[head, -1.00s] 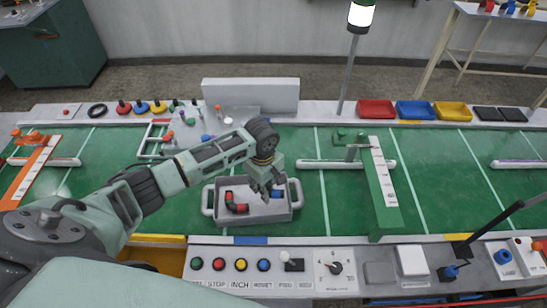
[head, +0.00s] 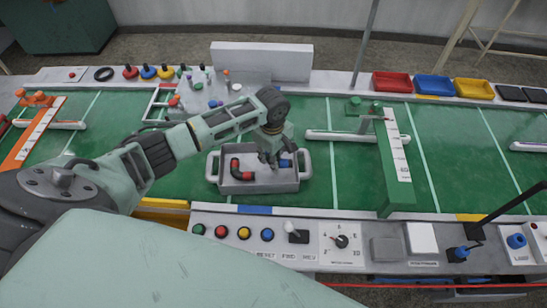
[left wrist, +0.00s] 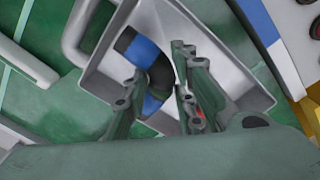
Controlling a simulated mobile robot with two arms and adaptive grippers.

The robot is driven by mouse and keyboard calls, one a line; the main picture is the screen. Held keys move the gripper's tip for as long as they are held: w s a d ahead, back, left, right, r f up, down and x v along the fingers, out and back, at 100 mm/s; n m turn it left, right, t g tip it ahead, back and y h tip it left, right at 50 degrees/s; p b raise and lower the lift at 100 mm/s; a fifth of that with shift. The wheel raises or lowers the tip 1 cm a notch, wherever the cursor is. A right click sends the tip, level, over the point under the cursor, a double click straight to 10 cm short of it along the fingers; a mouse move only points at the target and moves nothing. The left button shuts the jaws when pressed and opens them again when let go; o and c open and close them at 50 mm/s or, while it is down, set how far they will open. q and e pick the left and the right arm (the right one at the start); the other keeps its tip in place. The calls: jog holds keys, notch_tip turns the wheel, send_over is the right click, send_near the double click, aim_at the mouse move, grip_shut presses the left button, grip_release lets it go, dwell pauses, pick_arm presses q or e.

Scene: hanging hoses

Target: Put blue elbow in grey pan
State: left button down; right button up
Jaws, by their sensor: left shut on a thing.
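The grey pan (head: 291,187) is a shallow tray with two side handles on the green belt. My left gripper (head: 271,157) reaches down into its right half. It is shut on the blue elbow (head: 286,163), a bent tube with blue and black sections. In the left wrist view the blue elbow (left wrist: 142,50) lies between the fingers (left wrist: 155,98), inside the pan's outline (left wrist: 104,72). The fingers hide part of it. I cannot tell if it touches the pan floor. My right gripper is not in view.
A red elbow (head: 236,170) lies in the pan's left half. A button panel (head: 275,252) runs along the front. A green gate (head: 396,165) stands to the right. Red (head: 392,82), blue (head: 432,85) and yellow (head: 474,88) trays sit at the back.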

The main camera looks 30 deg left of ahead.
pick_arm(q)
notch_tip(320, 180, down, 4)
jog(key=shift+r+b, duration=0.15)
jog(key=shift+b, duration=0.4)
jog(key=shift+f, duration=0.7)
jog(key=shift+f+b, duration=0.3)
jog(key=shift+b, duration=0.05)
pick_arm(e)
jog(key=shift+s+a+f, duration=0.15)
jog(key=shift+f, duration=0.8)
pick_arm(q)
jog(key=c, duration=1.4)
grip_release()
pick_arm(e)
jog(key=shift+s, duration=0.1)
